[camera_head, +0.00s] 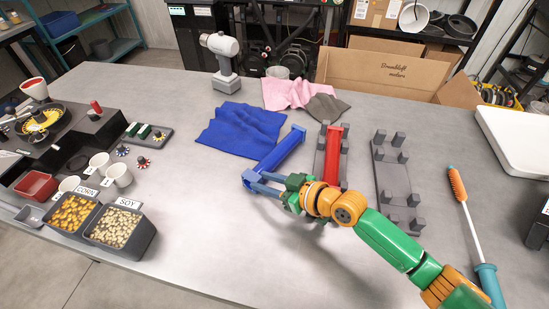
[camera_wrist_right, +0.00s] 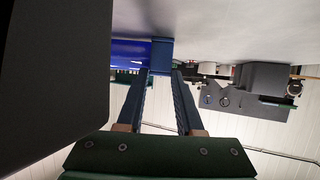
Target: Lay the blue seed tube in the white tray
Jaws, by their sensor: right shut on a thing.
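The blue seed tube (camera_head: 277,154) is a long bright-blue tube with square end pieces, slanting across the middle of the table. My right gripper (camera_head: 252,180) is shut on its near end. In the right wrist view, the blue tube (camera_wrist_right: 130,52) shows with its end piece at the tips of the fingers (camera_wrist_right: 160,75). I cannot tell how far the tube is off the table. The white tray (camera_head: 518,138) is at the far right, partly cut off by the picture edge. My left gripper is not in view.
A red tube (camera_head: 333,150) lies on a grey pegged rack (camera_head: 319,160); an empty grey rack (camera_head: 395,172) stands to its right. An orange-tipped brush (camera_head: 468,210) lies before the tray. Blue cloth (camera_head: 240,130) lies behind the blue tube; seed bins (camera_head: 120,229) stand left.

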